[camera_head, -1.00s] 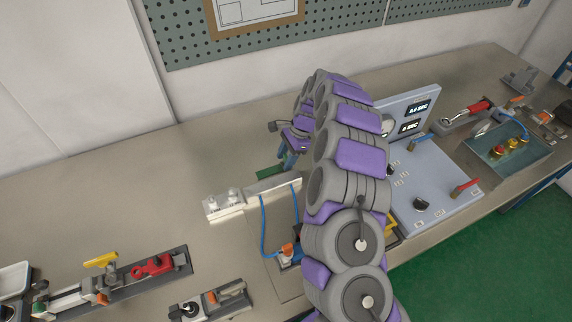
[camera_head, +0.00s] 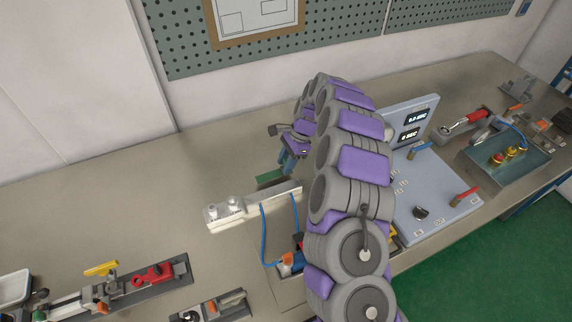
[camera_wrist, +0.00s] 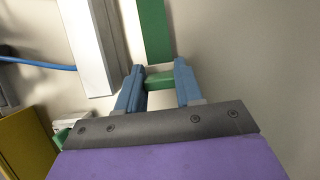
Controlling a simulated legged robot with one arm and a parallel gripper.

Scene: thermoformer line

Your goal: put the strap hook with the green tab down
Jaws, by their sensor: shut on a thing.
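My gripper (camera_wrist: 158,88) has blue fingers. They are closed on a small green tab (camera_wrist: 159,82), which I take to be the strap hook's tab. The hook itself cannot be made out. A longer green strip (camera_wrist: 155,32) lies just beyond the fingertips; I cannot tell whether it joins the tab. In the head view my gripper (camera_head: 288,161) points down over the bench, behind the pale block. A green patch (camera_head: 269,177) shows beside it there. My arm hides part of the bench to the right.
A pale block with two knobs (camera_head: 228,209) and blue leads stands close to my gripper. A control panel (camera_head: 430,190) with displays is right of my arm. Clamps with red and yellow handles (camera_head: 150,275) lie at lower left. The bench (camera_head: 130,180) is clear at left.

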